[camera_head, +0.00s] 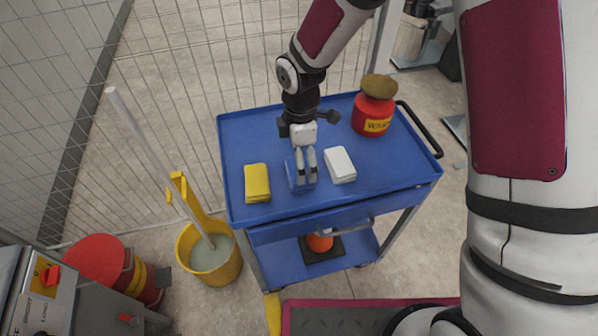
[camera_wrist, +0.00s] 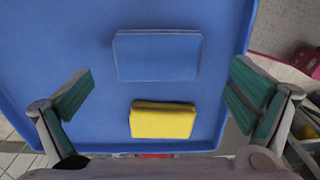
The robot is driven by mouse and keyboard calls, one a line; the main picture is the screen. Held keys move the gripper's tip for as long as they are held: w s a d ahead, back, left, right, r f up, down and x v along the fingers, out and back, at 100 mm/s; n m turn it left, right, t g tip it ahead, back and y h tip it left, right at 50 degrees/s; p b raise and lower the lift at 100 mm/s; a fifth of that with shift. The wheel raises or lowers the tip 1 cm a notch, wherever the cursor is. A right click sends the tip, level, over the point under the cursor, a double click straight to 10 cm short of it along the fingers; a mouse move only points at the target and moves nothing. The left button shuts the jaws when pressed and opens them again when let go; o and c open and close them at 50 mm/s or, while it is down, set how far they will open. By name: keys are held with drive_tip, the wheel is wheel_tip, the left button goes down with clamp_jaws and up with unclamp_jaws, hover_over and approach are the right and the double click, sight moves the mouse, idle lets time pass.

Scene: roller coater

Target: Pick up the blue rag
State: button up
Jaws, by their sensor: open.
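The blue rag (camera_wrist: 157,56) lies flat on the blue cart top in the wrist view, towards the top centre. In the head view the blue rag (camera_head: 291,177) lies between a yellow and a white rag, partly hidden by my fingers. My gripper (camera_head: 307,180) points down over it. In the wrist view my gripper (camera_wrist: 162,75) is open, one finger at each side of the picture, with nothing between the pads. I cannot tell the exact height of the fingertips above the rag.
A yellow rag (camera_head: 257,182) lies left of the blue one, and a white rag (camera_head: 340,164) lies right. A red jar (camera_head: 373,112) with a brownish top stands at the back right of the cart (camera_head: 240,140). A yellow mop bucket (camera_head: 215,262) stands left of the cart.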

sight(290, 162)
wheel_tip(290, 162, down, 5)
drive_tip(key=shift+w+a+r, duration=0.1)
drive_tip(key=shift+a, duration=0.05)
drive_tip(key=c, duration=1.1)
